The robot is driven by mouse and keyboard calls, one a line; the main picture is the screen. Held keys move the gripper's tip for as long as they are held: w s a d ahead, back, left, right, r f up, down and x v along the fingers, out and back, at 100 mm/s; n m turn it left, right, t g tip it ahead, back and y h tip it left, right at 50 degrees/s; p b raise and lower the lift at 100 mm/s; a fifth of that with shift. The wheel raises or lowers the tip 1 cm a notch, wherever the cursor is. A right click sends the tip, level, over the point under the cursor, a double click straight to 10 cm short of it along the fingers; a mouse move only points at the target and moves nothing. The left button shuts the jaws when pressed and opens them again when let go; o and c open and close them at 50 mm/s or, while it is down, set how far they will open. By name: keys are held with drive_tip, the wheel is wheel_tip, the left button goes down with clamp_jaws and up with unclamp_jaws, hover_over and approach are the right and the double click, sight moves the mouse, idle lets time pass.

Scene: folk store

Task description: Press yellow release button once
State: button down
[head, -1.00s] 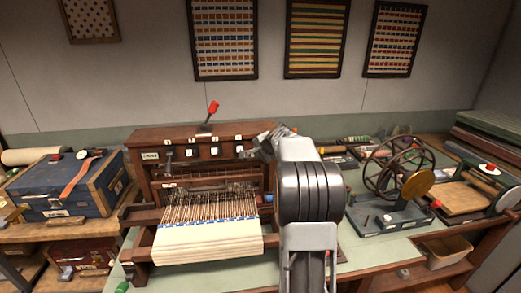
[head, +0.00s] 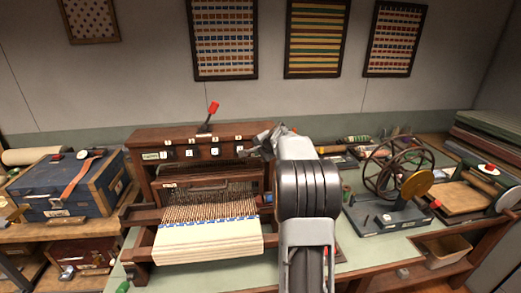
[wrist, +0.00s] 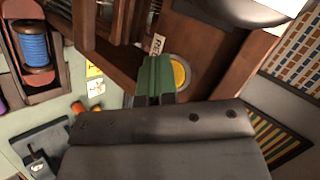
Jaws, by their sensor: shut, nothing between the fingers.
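The yellow button (wrist: 179,73) is a round disc in a pale ring on a dark wooden panel in the wrist view. A small white label (wrist: 157,44) with dark letters is beside it. My gripper (wrist: 155,72) has its green-tipped fingers shut together and empty. The fingertips overlap the button's left side in this view; I cannot tell whether they touch it. In the head view my gripper (head: 262,141) is at the right end of the wooden loom (head: 160,134), and the button is not visible there.
The loom holds cream cloth (head: 205,244) and has a red-tipped lever (head: 213,107) on top. A blue case (head: 65,190) stands left. A wheeled winder (head: 390,218) stands right. In the wrist view a blue spool (wrist: 34,47) sits in a holder.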

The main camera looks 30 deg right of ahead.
drive_tip(key=shift+s+a, duration=0.1)
drive_tip(key=shift+s, duration=0.05)
drive_tip(key=shift+s+a+b, duration=0.3)
drive_tip(key=shift+s+b, duration=0.35)
drive_tip(key=shift+b, duration=0.1)
drive_tip(key=shift+s+a+b, duration=0.35)
drive_tip(key=shift+s+b, duration=0.2)
drive_tip(key=shift+s, duration=0.2)
drive_tip(key=shift+s+a+b, duration=0.4)
drive_tip(key=shift+s+b, duration=0.1)
drive_tip(key=shift+s, duration=0.25)
drive_tip(key=shift+s+a+b, duration=0.35)
drive_tip(key=shift+s+b, duration=0.2)
drive_tip(key=shift+s, duration=0.2)
drive_tip(key=shift+w, duration=0.1)
